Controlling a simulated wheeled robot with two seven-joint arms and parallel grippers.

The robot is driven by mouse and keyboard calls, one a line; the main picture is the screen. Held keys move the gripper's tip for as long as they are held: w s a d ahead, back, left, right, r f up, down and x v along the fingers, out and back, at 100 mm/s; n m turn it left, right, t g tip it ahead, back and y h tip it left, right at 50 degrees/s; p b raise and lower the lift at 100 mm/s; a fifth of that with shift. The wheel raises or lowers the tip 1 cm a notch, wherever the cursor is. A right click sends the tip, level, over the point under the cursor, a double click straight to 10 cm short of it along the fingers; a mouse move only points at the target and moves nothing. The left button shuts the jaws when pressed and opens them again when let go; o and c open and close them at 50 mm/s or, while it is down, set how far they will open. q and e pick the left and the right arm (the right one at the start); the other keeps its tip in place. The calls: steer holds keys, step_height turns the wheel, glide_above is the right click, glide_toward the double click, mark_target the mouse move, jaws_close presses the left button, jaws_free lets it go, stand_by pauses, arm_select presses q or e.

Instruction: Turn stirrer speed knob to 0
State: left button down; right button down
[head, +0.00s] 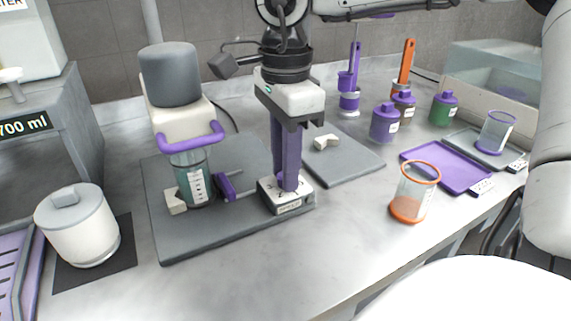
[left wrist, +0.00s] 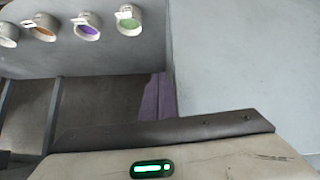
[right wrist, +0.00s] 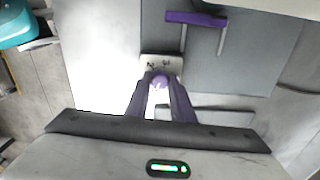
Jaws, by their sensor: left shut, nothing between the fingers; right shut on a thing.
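The stirrer speed knob (right wrist: 159,77) is a small round pale-purple knob on a white control box (head: 290,203) with dark dial marks around it. The box sits at the right front of the stirrer's grey base plate (head: 230,235). My right gripper (head: 287,185) points straight down with its purple fingers shut on the knob, which they mostly hide in the head view. The right wrist view shows the fingertips on either side of it. The pointer's setting is too small to read. My left gripper (left wrist: 157,97) shows purple fingers, shut and empty, only in the left wrist view.
An orange-rimmed beaker (head: 413,193) and a purple tray (head: 447,167) are to the right. The counter in front is clear.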

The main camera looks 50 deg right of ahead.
steer(key=c, duration=1.5)
jaws_free()
steer(key=shift+c, duration=0.2)
step_height(320, 180, up, 10)
steer(key=p, duration=0.1)
steer(key=shift+r, duration=0.2)
